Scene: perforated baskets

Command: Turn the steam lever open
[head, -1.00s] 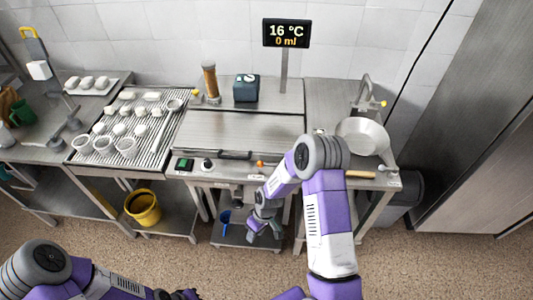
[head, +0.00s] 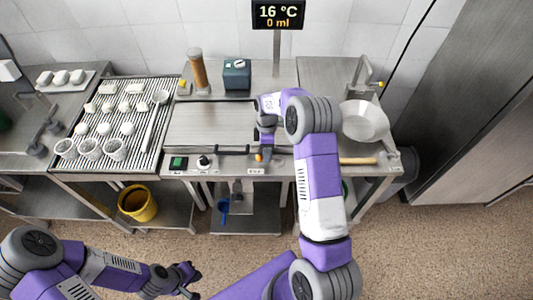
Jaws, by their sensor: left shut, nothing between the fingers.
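A small orange-tipped lever (head: 258,157) stands on the front panel of the steel counter, above a small white label; I take it to be the steam lever. My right gripper (head: 264,148) is right beside it, pointing down from above the counter. Its fingers are small and partly hidden by the wrist, so I cannot tell whether they touch the lever or are open. My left gripper (head: 190,279) is shut and empty at the lower left, in front of the counter and away from it.
A black knob (head: 203,162) and a green switch (head: 178,163) are on the same panel, left of the lever. A black handle bar (head: 232,150) runs along the lid's front edge. A round basin (head: 365,121) is at the right. A yellow bucket (head: 137,203) stands below left.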

